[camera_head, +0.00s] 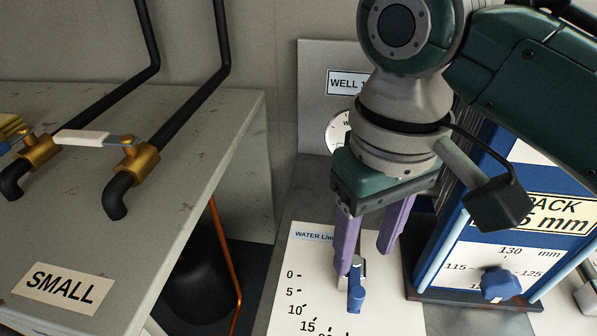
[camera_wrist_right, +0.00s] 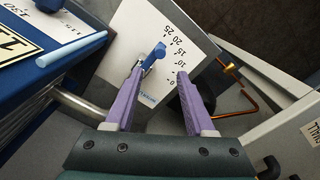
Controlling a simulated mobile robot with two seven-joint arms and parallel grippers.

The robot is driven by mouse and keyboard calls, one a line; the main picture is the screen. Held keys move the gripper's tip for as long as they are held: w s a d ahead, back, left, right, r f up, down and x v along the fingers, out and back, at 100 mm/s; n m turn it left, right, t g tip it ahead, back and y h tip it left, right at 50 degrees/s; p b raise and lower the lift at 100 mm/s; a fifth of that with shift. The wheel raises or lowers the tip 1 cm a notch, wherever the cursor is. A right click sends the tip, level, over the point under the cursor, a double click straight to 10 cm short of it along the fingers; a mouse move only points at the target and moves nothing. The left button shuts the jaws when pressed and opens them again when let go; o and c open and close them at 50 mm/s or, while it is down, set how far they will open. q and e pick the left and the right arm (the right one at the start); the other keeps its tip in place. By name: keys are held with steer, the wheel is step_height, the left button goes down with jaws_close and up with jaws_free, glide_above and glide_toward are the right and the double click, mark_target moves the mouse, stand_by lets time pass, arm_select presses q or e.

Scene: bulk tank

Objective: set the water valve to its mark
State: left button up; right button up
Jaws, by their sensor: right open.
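The water valve has a blue lever (camera_head: 356,292) on a silver stem, set on a white scale plate (camera_head: 297,318) headed "WATER L/min", with numbers starting at 0. The right wrist view shows the blue lever (camera_wrist_right: 153,56) and numbers up to 25 on the plate (camera_wrist_right: 135,28). My right gripper (camera_head: 366,258) is open above the plate, purple fingers pointing down. Its left finger overlaps the valve's stem in both views; I cannot tell whether they touch. In the right wrist view the lever is just beyond the gripper (camera_wrist_right: 160,76), nearer the left finger. No separate target mark is discernible. My left gripper is not in view.
A blue unit (camera_head: 440,262) with a blue knob (camera_head: 500,284) and a millimetre scale stands close on the right. A grey bench (camera_head: 170,225) with brass valves (camera_head: 137,160) is on the left. A round gauge (camera_head: 338,132) on a "WELL" panel is partly hidden behind my right gripper.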

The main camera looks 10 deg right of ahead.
mark_target(358, 292)
steer(key=f, duration=0.3)
steer(key=f+b, duration=0.1)
steer(key=f, duration=0.1)
steer(key=s+f, duration=0.1)
steer(key=f, duration=0.2)
steer(key=shift+d+f, duration=0.15)
steer(key=shift+f, duration=0.15)
steer(key=shift+w+f+b, duration=0.15)
steer(key=shift+f+b, duration=0.15)
steer(key=shift+f, duration=0.2)
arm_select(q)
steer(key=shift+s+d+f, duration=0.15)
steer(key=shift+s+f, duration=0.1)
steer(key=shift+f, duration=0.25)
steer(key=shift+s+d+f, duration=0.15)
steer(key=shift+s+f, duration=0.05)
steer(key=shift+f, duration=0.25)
arm_select(e)
steer(key=c, duration=0.4)
jaws_close()
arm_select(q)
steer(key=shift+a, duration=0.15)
